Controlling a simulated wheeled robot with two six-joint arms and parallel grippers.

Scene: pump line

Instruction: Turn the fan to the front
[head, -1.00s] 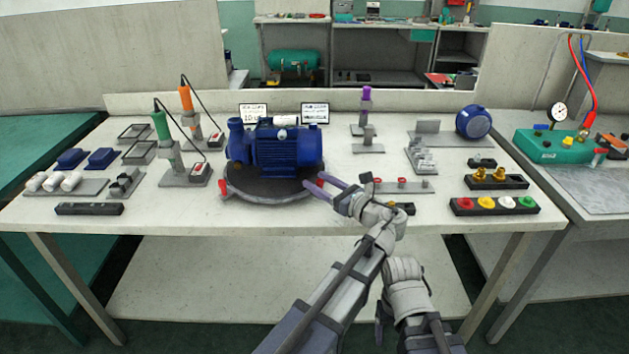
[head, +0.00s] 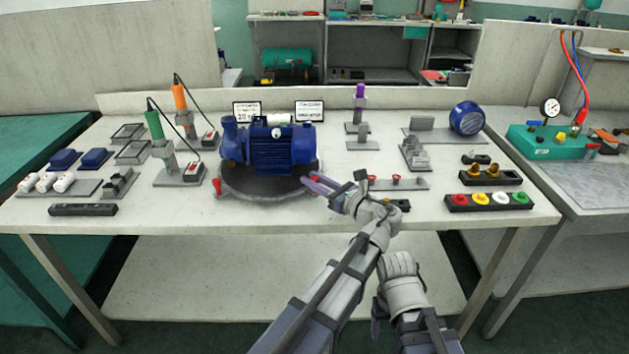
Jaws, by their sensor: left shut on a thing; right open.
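A blue pump with a finned motor (head: 272,147) stands upright on a dark round turntable (head: 262,190). Its pump flange end faces left. The motor's other end, where a fan would sit, faces right and is not clearly seen. The turntable has one red knob (head: 217,184) at its left edge and another red knob (head: 314,177) at its right edge. My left gripper (head: 315,184) is shut on the right-hand red knob, with its purple fingers around it. My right gripper (head: 379,318) is open and empty, low in front of the table edge.
A strip of coloured buttons (head: 489,202) and a low rail (head: 398,184) are right of the turntable. Tool stands (head: 180,172) stand close on its left.

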